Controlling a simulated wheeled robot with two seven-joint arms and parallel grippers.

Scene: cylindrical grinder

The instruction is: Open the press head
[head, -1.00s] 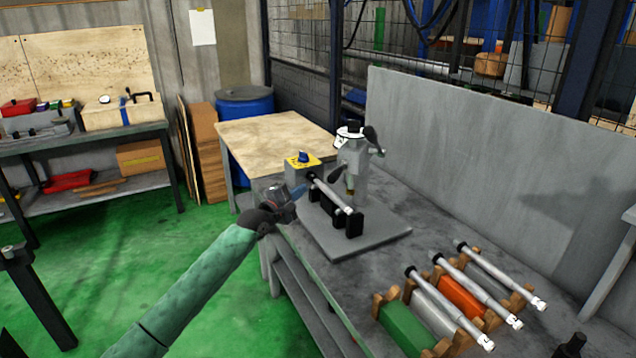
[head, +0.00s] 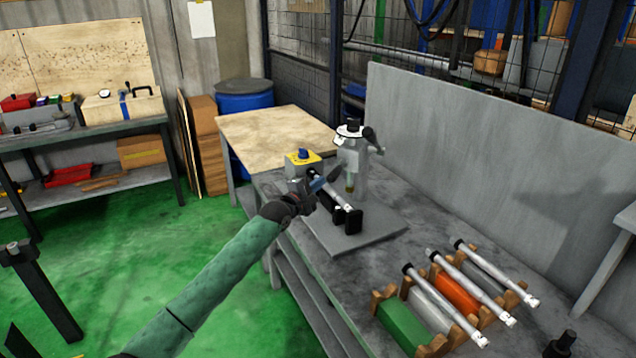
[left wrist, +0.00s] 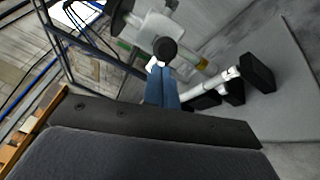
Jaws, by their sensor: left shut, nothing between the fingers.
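The grey press (head: 357,165) stands on a grey base plate (head: 385,232) on the workbench. Its head (head: 350,134) has a white top and a black-knobbed lever (head: 371,135) at the right. In the left wrist view the press head (left wrist: 160,28) is at the top, with a round black knob (left wrist: 165,49) facing the camera. My left gripper (head: 333,176) is in front of the press, left of its column. Its blue fingers (left wrist: 162,88) are together and empty, pointing toward the knob. I cannot tell whether they touch it. My right gripper is not in view.
A metal shaft (head: 334,195) lies on black supports below the head, close to my left gripper. A box with a yellow top and blue knob (head: 302,156) stands to the left. Several shafts rest on a wooden rack (head: 436,345) at the front right. A grey panel (head: 490,150) stands behind.

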